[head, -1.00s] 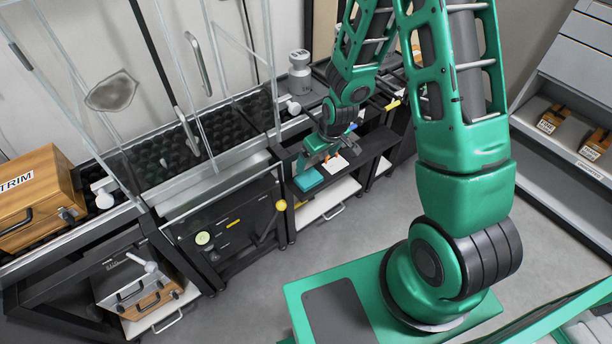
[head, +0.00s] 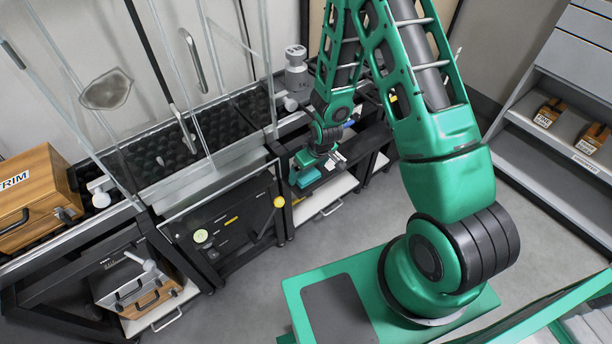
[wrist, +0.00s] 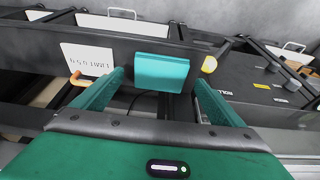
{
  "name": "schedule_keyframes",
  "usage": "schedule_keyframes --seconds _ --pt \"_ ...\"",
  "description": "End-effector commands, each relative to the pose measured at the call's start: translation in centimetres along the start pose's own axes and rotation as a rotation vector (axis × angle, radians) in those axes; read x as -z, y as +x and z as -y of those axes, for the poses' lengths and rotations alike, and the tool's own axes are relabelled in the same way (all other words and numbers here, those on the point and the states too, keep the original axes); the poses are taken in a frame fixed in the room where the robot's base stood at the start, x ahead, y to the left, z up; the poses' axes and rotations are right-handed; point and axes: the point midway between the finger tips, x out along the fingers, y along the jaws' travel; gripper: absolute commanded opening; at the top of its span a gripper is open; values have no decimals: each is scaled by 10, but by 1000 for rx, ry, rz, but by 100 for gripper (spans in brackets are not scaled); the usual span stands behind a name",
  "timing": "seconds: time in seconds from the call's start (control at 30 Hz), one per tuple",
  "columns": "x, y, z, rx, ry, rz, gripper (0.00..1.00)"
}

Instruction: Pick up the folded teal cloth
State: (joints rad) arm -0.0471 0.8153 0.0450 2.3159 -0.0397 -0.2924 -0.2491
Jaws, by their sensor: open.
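The folded teal cloth (wrist: 162,72) lies on a dark shelf in the wrist view, just beyond my fingers and between their lines. In the head view the teal cloth (head: 305,178) shows on the shelf of the dark bench, partly hidden by my gripper (head: 312,160). In the wrist view my gripper (wrist: 158,98) is open, with one green finger on each side and nothing between the tips. The cloth looks apart from both fingers, though the exact gap is hard to tell.
A white drawer (head: 325,200) sits below the shelf. Floor before the benches is clear.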

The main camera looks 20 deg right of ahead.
Motion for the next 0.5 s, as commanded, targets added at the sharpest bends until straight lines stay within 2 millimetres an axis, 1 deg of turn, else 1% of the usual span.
schedule_keyframes --seconds 0.03,0.17,0.43,0.47,0.5 --pt "0 6 0 0 0 1 92" --pt "0 15 0 0 0 1 92" --pt "1 17 0 -1 0 -1 92" --pt "1 17 0 -1 0 -1 87" --pt "1 17 0 -1 0 -1 78"
